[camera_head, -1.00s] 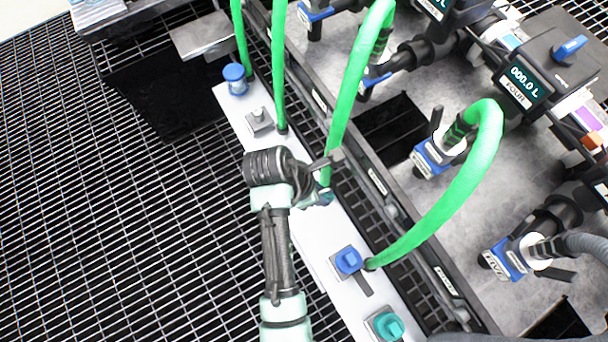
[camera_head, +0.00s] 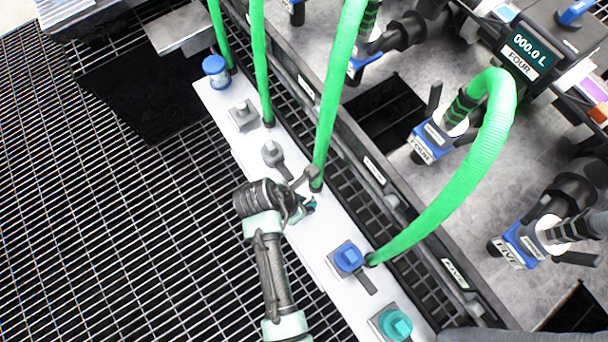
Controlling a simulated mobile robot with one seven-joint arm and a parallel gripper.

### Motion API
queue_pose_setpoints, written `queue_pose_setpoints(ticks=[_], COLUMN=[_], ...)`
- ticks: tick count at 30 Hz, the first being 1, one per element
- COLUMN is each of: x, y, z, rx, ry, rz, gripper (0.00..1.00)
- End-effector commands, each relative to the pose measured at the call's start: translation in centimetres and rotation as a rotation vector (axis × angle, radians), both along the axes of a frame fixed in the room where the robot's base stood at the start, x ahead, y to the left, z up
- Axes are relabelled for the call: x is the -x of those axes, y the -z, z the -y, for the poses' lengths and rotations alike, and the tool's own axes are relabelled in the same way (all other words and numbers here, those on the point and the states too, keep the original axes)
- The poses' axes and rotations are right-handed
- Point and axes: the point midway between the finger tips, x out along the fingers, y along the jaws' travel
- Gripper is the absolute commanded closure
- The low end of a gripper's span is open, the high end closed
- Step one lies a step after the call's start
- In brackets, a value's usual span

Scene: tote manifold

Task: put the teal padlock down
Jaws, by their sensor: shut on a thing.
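My gripper (camera_head: 302,202) is over the white shelf strip (camera_head: 222,112), between a grey knob-like piece and a blue one. It is shut on a small teal thing, the teal padlock (camera_head: 309,206), of which only a little shows beside the fingers. The rest of the padlock is hidden by my gripper and wrist. I cannot tell whether it touches the strip.
The strip also carries a blue-capped jar (camera_head: 215,71), grey pieces (camera_head: 242,115) (camera_head: 272,153), a blue piece (camera_head: 347,257) and a teal knob (camera_head: 395,325). Green hoses (camera_head: 325,110) rise close to my gripper's right. Open grating (camera_head: 110,240) lies left.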

Motion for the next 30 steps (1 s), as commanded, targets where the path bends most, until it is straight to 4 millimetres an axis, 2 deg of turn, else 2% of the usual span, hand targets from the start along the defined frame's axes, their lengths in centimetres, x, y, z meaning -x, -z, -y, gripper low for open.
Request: queue_pose_setpoints(ticks=[8,9,13,23,26,30], x=[0.0,0.0,0.0,0.0,0.1,0.7], y=[0.1,0.1,0.1,-0.1,-1.1,-3.7], z=[0.0,0.0,0.0,0.0,-0.2,-1.0], rx=[0.001,0.0,0.0,0.001,0.001,0.0], ry=[0.001,0.001,0.001,0.001,0.0,0.0], rz=[0.001,0.0,0.0,0.001,0.001,0.002], gripper=[1.0,0.68,0.45,0.43,0.43,0.43])
